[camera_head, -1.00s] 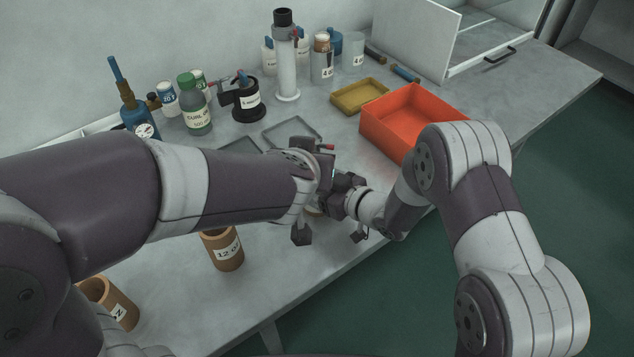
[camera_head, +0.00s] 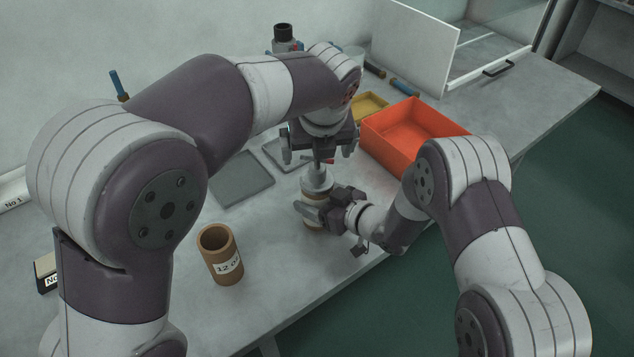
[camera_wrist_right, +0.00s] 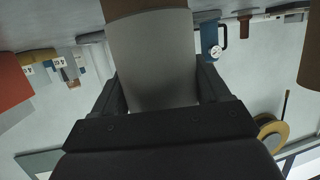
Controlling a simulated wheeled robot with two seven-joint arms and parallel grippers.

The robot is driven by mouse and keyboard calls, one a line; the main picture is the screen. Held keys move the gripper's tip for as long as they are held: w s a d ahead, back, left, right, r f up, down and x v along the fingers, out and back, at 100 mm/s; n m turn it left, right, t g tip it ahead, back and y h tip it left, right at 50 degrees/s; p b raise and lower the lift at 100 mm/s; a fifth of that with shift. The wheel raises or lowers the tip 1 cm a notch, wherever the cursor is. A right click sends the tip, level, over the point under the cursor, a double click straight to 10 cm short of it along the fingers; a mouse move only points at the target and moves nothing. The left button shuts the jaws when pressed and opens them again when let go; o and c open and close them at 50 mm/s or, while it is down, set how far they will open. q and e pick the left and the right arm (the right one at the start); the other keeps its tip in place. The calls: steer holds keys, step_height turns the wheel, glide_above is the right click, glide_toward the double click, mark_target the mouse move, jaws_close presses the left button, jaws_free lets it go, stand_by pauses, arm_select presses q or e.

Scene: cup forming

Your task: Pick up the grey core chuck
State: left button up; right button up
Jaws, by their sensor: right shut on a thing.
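My left gripper (camera_head: 318,154) points down from above. Its fingers are spread apart either side of the chuck's narrow upper part; I cannot tell whether they touch it. In the right wrist view a tapered grey surface (camera_wrist_right: 152,62) with a brown band lies between the right fingers.
A brown core marked 12 oz (camera_head: 219,254) stands to the left. A grey plate (camera_head: 242,179) lies behind it. An orange bin (camera_head: 408,126) and a yellow tray (camera_head: 369,106) are to the right.

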mark_target(318, 170)
arm_select(q)
steer(key=x, duration=1.1)
steer(key=shift+s+d+f, duration=0.15)
steer(key=shift+s+d, duration=0.1)
steer(key=shift+d, duration=0.1)
steer(key=c, duration=1.8)
step_height(318, 170, up, 10)
steer(key=shift+r, duration=0.1)
arm_select(e)
steer(key=o, duration=1.1)
